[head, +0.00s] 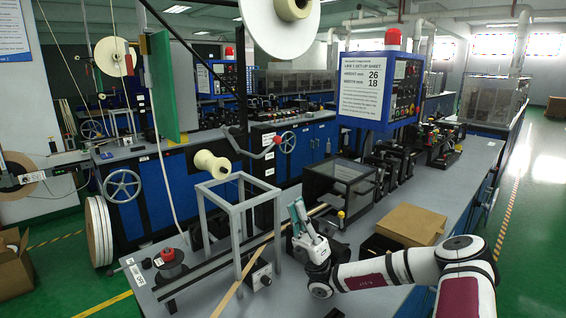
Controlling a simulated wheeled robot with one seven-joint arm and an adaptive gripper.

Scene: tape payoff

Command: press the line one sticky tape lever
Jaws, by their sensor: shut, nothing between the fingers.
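My white arm reaches in from the lower right, and my gripper (297,210), with its teal fingers, points up above the bench. The fingers look closed and hold nothing. A narrow tan tape strip (236,290) runs diagonally over the bench, passing just left of my gripper. A small yellow knob (341,214) shows just right of my gripper. I cannot tell for sure which part is the sticky tape lever. Part of the bench behind my gripper is hidden.
A set-up sheet for line 1 (367,88) hangs on the blue control cabinet. A cardboard box (411,224) lies right of my gripper. A red-capped black spool holder (170,262) and a small box with a dial (262,277) are on the bench.

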